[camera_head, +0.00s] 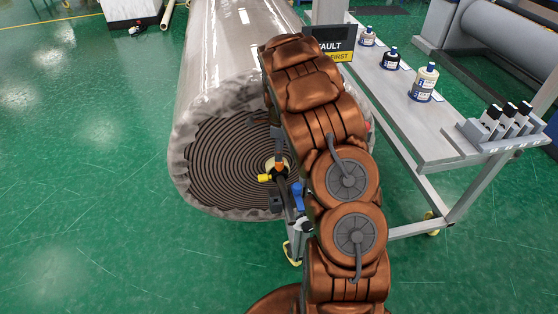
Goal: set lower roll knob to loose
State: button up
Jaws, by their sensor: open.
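A large roll (225,60) in clear wrap lies with its spiral end face (225,155) toward me. Near the core at the lower right of that face is a small fitting with a yellow knob (264,178), an orange part (280,152) and black parts. I cannot tell its setting, nor whether it is the lower roll knob. My bronze arm covers the right side of the face. My gripper (260,117) shows only as small dark parts at the arm's left edge, in front of the upper face; it looks open and apart from the yellow knob. The rest is hidden.
A grey bench (420,145) on the right carries several bottles and a rack of black-topped items (500,122). A dark sign (330,45) stands behind my arm. A blue part (297,195) is beside the fitting. The green floor on the left is clear.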

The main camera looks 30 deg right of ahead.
aim_at(279, 164)
jog(key=shift+f+p, duration=1.1)
jog(key=shift+f, duration=1.95)
grip_shut()
